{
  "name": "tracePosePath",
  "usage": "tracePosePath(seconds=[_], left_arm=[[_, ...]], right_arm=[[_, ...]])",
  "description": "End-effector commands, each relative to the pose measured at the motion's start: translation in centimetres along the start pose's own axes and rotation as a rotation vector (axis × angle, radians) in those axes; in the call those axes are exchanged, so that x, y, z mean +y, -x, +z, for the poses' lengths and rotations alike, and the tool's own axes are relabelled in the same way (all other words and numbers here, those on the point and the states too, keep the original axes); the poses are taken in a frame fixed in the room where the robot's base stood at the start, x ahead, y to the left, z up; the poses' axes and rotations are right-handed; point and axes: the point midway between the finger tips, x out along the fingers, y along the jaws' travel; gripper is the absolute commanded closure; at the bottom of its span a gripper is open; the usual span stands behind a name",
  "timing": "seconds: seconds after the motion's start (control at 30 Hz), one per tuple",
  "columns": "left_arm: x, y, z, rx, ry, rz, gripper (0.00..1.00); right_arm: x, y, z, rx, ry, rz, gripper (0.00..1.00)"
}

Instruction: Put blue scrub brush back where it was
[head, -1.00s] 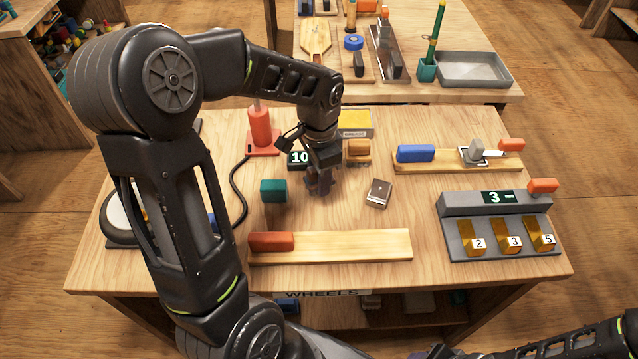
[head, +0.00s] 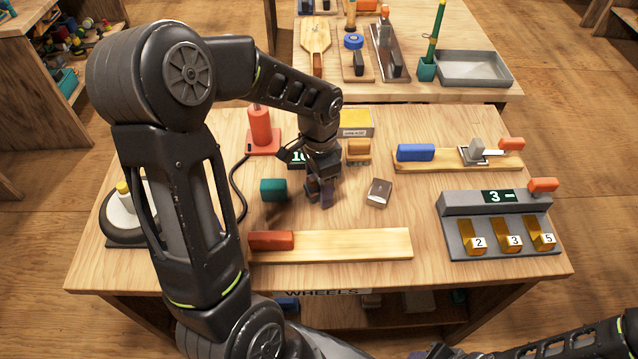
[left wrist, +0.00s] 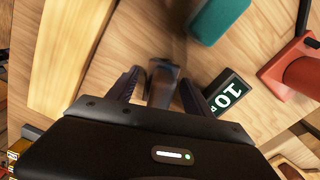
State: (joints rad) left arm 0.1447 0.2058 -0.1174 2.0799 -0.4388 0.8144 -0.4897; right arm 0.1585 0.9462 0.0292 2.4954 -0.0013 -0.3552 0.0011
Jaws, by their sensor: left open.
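My left gripper (head: 320,190) is open and low over the middle of the table, between a green block (head: 273,190) and a small grey box (head: 379,193). In the left wrist view, a narrow blue-grey thing (left wrist: 163,84) stands between the open fingers, with a gap on each side. It shows as a small purplish-blue patch (head: 327,195) at the fingertips in the head view. I cannot tell for sure that it is the blue scrub brush. A blue block (head: 415,152) lies on a wooden board at the right. My right gripper is out of view.
A wooden board (head: 350,246) with a red block lies in front. A grey stand with numbered hooks (head: 455,235) is at right. A small brush (head: 358,150), a yellow box (head: 355,122), a "10" display (head: 297,157) and a red post (head: 260,128) stand behind.

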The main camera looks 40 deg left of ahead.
Motion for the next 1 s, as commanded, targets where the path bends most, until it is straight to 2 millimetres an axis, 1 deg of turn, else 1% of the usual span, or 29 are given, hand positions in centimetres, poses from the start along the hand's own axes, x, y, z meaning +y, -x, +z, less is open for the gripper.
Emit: tracePosePath(seconds=[0.17, 0.27, 0.33, 0.47, 0.7, 0.8, 0.9, 1.0], left_arm=[[0.0, 0.2, 0.0, 0.0, 0.0, 0.0, 0.41], [0.0, 0.7, 0.0, 0.001, 0.0, -0.001, 0.41], [-0.1, 1.4, -0.1, 0.002, 0.0, -0.002, 0.41], [-0.1, 3.5, -0.1, 0.004, 0.0, -0.003, 0.41], [-0.1, 8.5, -0.1, 0.004, 0.001, -0.002, 0.41], [0.0, 10.3, -0.1, 0.004, 0.0, -0.002, 0.41], [0.0, 11.6, -0.1, 0.002, -0.001, -0.001, 0.41], [0.0, 12.2, 0.0, 0.001, 0.0, -0.001, 0.41]], right_arm=[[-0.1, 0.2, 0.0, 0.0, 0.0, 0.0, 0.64], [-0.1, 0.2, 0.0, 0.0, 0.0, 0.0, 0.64], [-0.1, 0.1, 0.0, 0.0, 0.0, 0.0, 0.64], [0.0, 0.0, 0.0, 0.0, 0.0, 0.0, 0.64], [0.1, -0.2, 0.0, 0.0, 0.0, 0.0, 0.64], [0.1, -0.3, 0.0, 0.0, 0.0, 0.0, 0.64], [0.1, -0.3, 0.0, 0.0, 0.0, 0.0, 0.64], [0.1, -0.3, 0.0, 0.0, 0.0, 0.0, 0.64]])
